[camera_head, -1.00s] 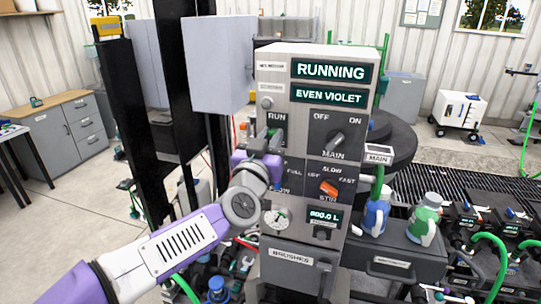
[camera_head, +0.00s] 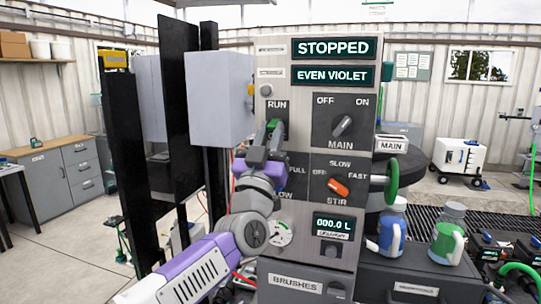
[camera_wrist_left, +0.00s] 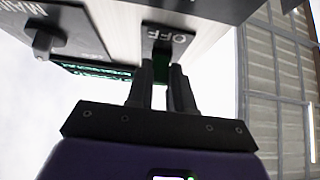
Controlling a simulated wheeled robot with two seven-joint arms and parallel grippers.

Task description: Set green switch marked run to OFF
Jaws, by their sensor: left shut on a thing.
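The green switch (camera_head: 272,126) sits on the dark plate marked RUN, at the upper left of the grey control panel (camera_head: 290,104). My left gripper (camera_head: 265,146) is at this switch with its fingers closed around it, and it hides most of the lever and the lower part of the plate. In the left wrist view the dark fingers (camera_wrist_left: 164,85) are on both sides of the green lever (camera_wrist_left: 161,66), beside a label reading OFF (camera_wrist_left: 168,35). The top display (camera_head: 334,48) reads STOPPED. My right gripper is not in view.
The MAIN knob (camera_head: 342,126) is right of the green switch, and the orange STIR knob (camera_head: 338,187) is below it. A grey box (camera_head: 222,98) stands close on the left. Bottles (camera_head: 392,230) stand at lower right.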

